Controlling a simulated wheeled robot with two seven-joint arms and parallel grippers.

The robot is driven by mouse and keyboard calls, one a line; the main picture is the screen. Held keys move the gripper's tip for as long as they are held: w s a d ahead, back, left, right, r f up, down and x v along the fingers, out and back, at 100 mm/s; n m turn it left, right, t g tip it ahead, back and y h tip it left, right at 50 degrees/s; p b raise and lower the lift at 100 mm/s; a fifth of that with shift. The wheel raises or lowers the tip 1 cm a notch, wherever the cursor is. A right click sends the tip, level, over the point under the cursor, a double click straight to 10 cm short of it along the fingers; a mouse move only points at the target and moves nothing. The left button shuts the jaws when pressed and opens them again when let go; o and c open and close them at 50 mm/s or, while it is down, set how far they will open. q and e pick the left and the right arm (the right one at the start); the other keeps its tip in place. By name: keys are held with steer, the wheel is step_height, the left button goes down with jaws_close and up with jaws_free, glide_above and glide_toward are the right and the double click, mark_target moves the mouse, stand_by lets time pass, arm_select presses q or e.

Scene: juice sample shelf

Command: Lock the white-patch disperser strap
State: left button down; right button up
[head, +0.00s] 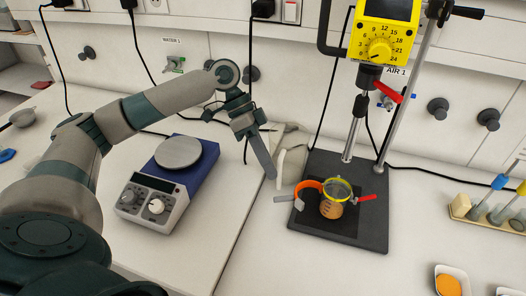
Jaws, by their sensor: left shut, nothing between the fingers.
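The disperser (386,40) has a yellow head with a dial and hangs on a stand at the upper right of the head view. A beaker (331,208) with orange-brown contents stands on the dark base below its shaft. An orange strap (309,185) curves out to the left of the beaker, with a pale grey piece at its left end. A yellow ring shows around the beaker's top, and a red handle (367,198) sticks out to its right. I cannot tell whether the strap is locked. My left gripper (269,172) is shut and empty, left of the strap and apart from it.
A pale crumpled item (291,155) lies behind my left gripper. A tube rack (463,207) and small dishes (450,279) are at the right. The front middle of the bench is clear.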

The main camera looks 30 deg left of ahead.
arm_select(q)
steer(key=shift+p+x, duration=0.55)
steer(key=shift+x, duration=1.85)
steer(key=shift+d, duration=0.1)
